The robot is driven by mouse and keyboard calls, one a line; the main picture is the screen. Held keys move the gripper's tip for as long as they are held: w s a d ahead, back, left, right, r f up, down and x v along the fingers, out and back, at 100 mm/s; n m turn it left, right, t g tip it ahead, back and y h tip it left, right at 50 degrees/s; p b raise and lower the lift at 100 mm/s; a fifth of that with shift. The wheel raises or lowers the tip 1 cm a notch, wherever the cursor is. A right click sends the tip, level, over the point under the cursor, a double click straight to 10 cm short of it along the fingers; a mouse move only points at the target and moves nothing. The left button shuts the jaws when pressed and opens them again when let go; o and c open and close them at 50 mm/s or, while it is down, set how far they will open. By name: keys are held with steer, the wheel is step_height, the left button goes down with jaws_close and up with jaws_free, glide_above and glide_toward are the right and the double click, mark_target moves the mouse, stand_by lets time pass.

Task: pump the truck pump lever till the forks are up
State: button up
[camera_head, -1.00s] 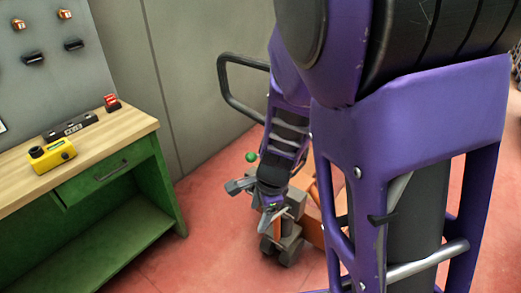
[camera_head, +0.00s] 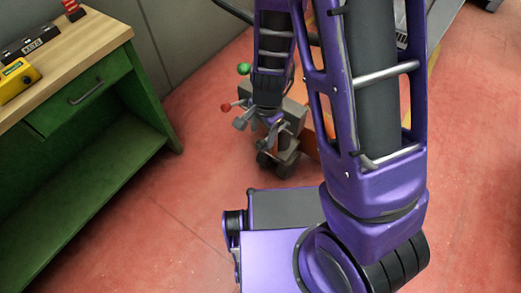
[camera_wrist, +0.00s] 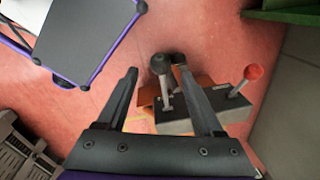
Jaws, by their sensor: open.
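The truck's grey pump block (camera_wrist: 205,106) shows in the wrist view, with orange truck parts (camera_wrist: 150,97) behind it. A short lever with a black grip (camera_wrist: 160,66) rises from the block. A second lever with a red knob (camera_wrist: 253,72) stands to its right. My gripper (camera_wrist: 156,70) is open, its fingers spread around the black-grip lever; I cannot tell whether either touches it. In the head view my gripper (camera_head: 258,130) hangs beside the grey block (camera_head: 292,112). The red knob (camera_head: 226,107) and a green knob (camera_head: 244,69) show left of my wrist. My arm hides most of the truck and its forks.
A green workbench (camera_head: 90,95) with a wooden top stands at the left, holding a yellow device (camera_head: 18,80) and a red item (camera_head: 73,10). A grey wall (camera_head: 180,40) is behind. Red floor (camera_head: 160,220) between bench and truck is clear.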

step_height(320, 180, down, 10)
steer(key=b, duration=0.2)
steer(key=shift+w+a+r+b, duration=0.2)
steer(key=shift+w+a+b, duration=0.1)
steer(key=shift+w, duration=0.1)
steer(key=shift+c, duration=0.3)
jaws_close()
stand_by(0.8)
